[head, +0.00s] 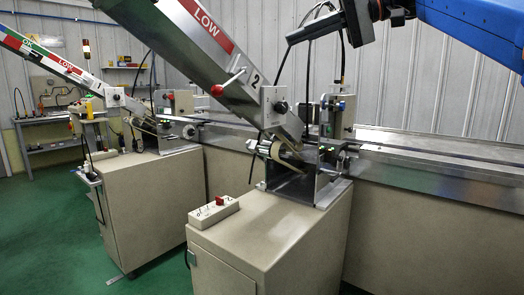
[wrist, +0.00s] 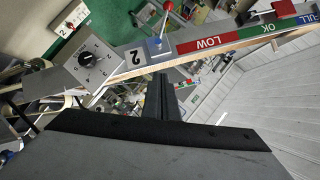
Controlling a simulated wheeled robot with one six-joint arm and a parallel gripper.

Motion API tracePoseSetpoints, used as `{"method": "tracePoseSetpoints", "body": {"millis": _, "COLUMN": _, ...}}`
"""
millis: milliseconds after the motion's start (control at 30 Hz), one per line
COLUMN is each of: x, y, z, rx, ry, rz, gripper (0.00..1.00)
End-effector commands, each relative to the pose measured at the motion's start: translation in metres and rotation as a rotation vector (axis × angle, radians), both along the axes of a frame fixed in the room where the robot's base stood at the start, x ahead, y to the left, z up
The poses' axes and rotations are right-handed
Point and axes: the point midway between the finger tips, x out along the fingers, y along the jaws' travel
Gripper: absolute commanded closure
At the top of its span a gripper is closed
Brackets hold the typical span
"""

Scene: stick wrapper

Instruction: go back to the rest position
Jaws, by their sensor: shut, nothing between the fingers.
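My gripper (wrist: 160,82) shows in the wrist view as two dark fingers pressed together, with nothing between them. It is above the machine, and its tips overlap the edge of the chute marked 2 (wrist: 205,48) in that view. In the head view my blue arm (head: 475,30) comes in from the upper right, with a dark wrist part (head: 385,10) beside the upper end of the black bracket area. The same chute (head: 180,40) slopes down from the top to the wrapper unit. Contact between the fingers and the chute cannot be judged.
A red-knobbed lever (head: 217,90) sticks out from the chute. A dial plate (head: 277,108) sits at its lower end. A small control box (head: 215,209) lies on the beige cabinet (head: 270,240). A metal conveyor (head: 440,180) runs behind. Green floor (head: 60,225) is open at left.

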Motion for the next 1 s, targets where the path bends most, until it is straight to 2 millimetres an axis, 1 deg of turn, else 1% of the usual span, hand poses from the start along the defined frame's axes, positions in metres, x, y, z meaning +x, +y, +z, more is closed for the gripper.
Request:
{"method": "tracePoseSetpoints", "body": {"millis": 167, "x": -0.005, "y": -0.005, "z": -0.030, "rx": -0.049, "ry": 0.027, "rz": -0.057, "gripper": 1.00}}
{"method": "tracePoseSetpoints", "body": {"millis": 267, "x": -0.009, "y": -0.010, "z": -0.053, "rx": -0.086, "ry": 0.044, "rz": -0.096, "gripper": 1.00}}
{"method": "tracePoseSetpoints", "body": {"millis": 367, "x": -0.015, "y": -0.017, "z": -0.082, "rx": -0.134, "ry": 0.063, "rz": -0.143, "gripper": 1.00}}
{"method": "tracePoseSetpoints", "body": {"millis": 433, "x": -0.022, "y": -0.024, "z": -0.108, "rx": -0.179, "ry": 0.078, "rz": -0.181, "gripper": 1.00}}
{"method": "tracePoseSetpoints", "body": {"millis": 467, "x": -0.026, "y": -0.028, "z": -0.122, "rx": -0.201, "ry": 0.086, "rz": -0.200, "gripper": 1.00}}
{"method": "tracePoseSetpoints", "body": {"millis": 500, "x": -0.032, "y": -0.033, "z": -0.142, "rx": -0.235, "ry": 0.094, "rz": -0.227, "gripper": 1.00}}
{"method": "tracePoseSetpoints", "body": {"millis": 567, "x": -0.042, "y": -0.044, "z": -0.175, "rx": -0.290, "ry": 0.107, "rz": -0.266, "gripper": 1.00}}
{"method": "tracePoseSetpoints", "body": {"millis": 600, "x": -0.050, "y": -0.051, "z": -0.196, "rx": -0.328, "ry": 0.113, "rz": -0.291, "gripper": 1.00}}
{"method": "tracePoseSetpoints", "body": {"millis": 667, "x": -0.062, "y": -0.062, "z": -0.229, "rx": -0.387, "ry": 0.122, "rz": -0.326, "gripper": 1.00}}
{"method": "tracePoseSetpoints", "body": {"millis": 700, "x": -0.071, "y": -0.070, "z": -0.251, "rx": -0.426, "ry": 0.126, "rz": -0.346, "gripper": 1.00}}
{"method": "tracePoseSetpoints", "body": {"millis": 767, "x": -0.084, "y": -0.082, "z": -0.283, "rx": -0.486, "ry": 0.129, "rz": -0.373, "gripper": 1.00}}
{"method": "tracePoseSetpoints", "body": {"millis": 800, "x": -0.094, "y": -0.090, "z": -0.305, "rx": -0.526, "ry": 0.131, "rz": -0.389, "gripper": 1.00}}
{"method": "tracePoseSetpoints", "body": {"millis": 867, "x": -0.109, "y": -0.103, "z": -0.337, "rx": -0.585, "ry": 0.129, "rz": -0.411, "gripper": 1.00}}
{"method": "tracePoseSetpoints", "body": {"millis": 900, "x": -0.119, "y": -0.112, "z": -0.358, "rx": -0.625, "ry": 0.128, "rz": -0.423, "gripper": 1.00}}
{"method": "tracePoseSetpoints", "body": {"millis": 967, "x": -0.134, "y": -0.125, "z": -0.389, "rx": -0.685, "ry": 0.123, "rz": -0.439, "gripper": 1.00}}
{"method": "tracePoseSetpoints", "body": {"millis": 1000, "x": -0.145, "y": -0.133, "z": -0.409, "rx": -0.725, "ry": 0.119, "rz": -0.448, "gripper": 1.00}}
